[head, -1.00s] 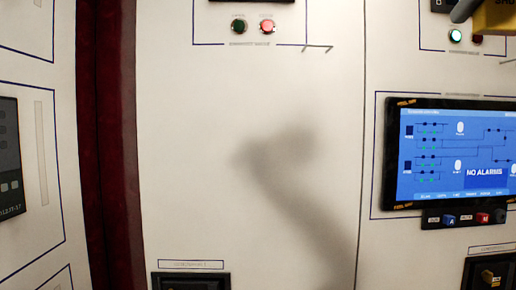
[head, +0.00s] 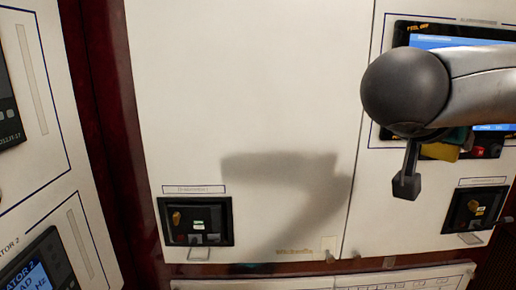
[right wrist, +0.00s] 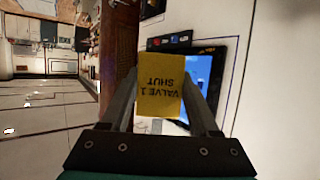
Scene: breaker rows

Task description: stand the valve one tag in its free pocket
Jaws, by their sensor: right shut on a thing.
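The valve one tag (right wrist: 160,88) is a yellow plate with "VALVE 1 SHUT" printed on it, upside down in the right wrist view. My right gripper (right wrist: 163,100) is shut on it, one finger along each side. In the head view part of the yellow tag (head: 440,152) shows below my dark wrist, in front of the screen panel. The tag is held clear of the wall in the head view. My left gripper is in neither view. I cannot make out a tag pocket in these frames.
A screen (head: 425,42) is partly hidden by my right arm. Two dark recessed switch units (head: 196,222) and (head: 470,210) sit low on the white cabinet wall. A ledge runs along the bottom.

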